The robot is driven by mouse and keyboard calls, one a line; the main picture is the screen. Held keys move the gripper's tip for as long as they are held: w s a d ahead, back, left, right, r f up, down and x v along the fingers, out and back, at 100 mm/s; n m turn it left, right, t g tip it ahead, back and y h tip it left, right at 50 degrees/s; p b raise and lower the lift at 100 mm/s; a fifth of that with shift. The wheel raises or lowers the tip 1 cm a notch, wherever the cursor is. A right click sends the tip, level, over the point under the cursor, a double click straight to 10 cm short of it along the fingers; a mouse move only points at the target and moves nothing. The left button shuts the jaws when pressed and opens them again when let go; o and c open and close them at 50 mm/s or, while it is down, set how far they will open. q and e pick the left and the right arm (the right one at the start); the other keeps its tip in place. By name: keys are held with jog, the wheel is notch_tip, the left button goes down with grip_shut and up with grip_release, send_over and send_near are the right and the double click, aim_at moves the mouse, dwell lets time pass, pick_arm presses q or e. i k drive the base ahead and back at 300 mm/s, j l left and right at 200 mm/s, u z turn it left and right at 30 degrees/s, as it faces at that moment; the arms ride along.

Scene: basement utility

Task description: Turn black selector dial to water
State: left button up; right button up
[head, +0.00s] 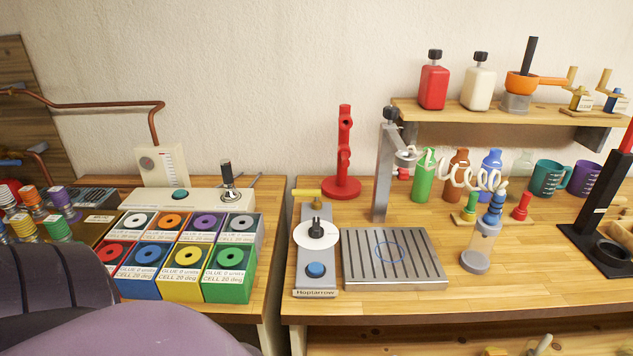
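The black selector dial (316,230) sits on a round white plate (328,241) on a narrow grey unit (304,278). The unit stands near the front left of the right-hand wooden bench. The markings on the white plate are too small to read, so I cannot tell which setting the dial points at. A blue round button (316,270) is on the unit in front of the dial, above a label that seems to read "Hoplarrow". A yellow handle (306,193) is at the unit's back. Neither of my grippers is in view.
A slatted metal tray (394,282) lies right beside the dial unit, with a grey post (383,185) behind it. A red stand (342,185) is behind the dial. Coloured glue boxes (230,268) fill the left bench. A gap (284,280) separates the benches.

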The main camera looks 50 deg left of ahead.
aim_at(315, 231)
jog(key=u, duration=1.5)
